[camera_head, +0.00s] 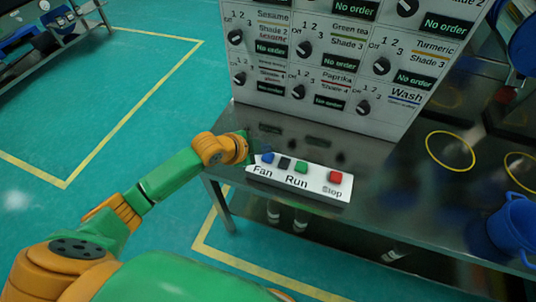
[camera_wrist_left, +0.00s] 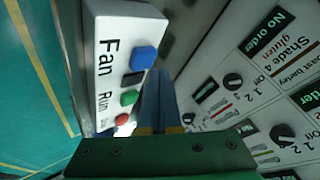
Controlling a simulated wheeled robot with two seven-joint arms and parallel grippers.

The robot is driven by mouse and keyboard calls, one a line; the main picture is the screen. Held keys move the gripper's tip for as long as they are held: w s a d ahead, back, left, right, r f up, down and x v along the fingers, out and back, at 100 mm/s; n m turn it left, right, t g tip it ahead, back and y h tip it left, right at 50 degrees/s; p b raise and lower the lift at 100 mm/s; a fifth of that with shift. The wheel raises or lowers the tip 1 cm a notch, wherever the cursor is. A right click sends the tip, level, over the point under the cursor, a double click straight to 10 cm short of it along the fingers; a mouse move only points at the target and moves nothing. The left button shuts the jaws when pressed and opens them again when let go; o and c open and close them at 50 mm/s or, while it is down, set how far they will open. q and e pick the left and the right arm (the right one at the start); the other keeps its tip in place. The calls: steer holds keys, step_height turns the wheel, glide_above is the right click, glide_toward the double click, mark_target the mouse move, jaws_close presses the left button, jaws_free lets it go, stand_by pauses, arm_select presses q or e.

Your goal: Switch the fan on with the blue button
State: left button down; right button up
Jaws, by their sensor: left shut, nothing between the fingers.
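A white control box (camera_head: 316,187) labelled Fan, Run and Stop sits at the near left part of the metal table. It carries a blue button (camera_head: 267,157) above "Fan", a black button (camera_head: 284,162), a green button (camera_head: 301,167) and a red button (camera_head: 335,177). My left gripper (camera_head: 252,149) is shut and empty beside the box's Fan end, close to the blue button. In the left wrist view the shut fingers (camera_wrist_left: 159,95) point past the box, just right of the blue button (camera_wrist_left: 144,60). I cannot tell whether they touch. My right gripper is out of view.
A white panel (camera_head: 320,110) with several black knobs and "No order" displays stands behind the box. The metal table (camera_head: 395,200) has yellow rings at the right. A blue bucket (camera_head: 515,230) stands at the right edge. Green floor is open at the left.

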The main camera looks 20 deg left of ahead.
mark_target(264, 157)
arm_select(q)
steer(key=shift+f, duration=0.4)
steer(key=shift+f+b, duration=0.4)
steer(key=shift+f, duration=0.1)
stand_by(0.7)
steer(key=shift+r+p, duration=0.9)
steer(key=shift+p, duration=0.15)
steer(key=shift+r, duration=0.15)
step_height(264, 157, up, 5)
steer(key=p, duration=0.5)
steer(key=shift+p, duration=0.3)
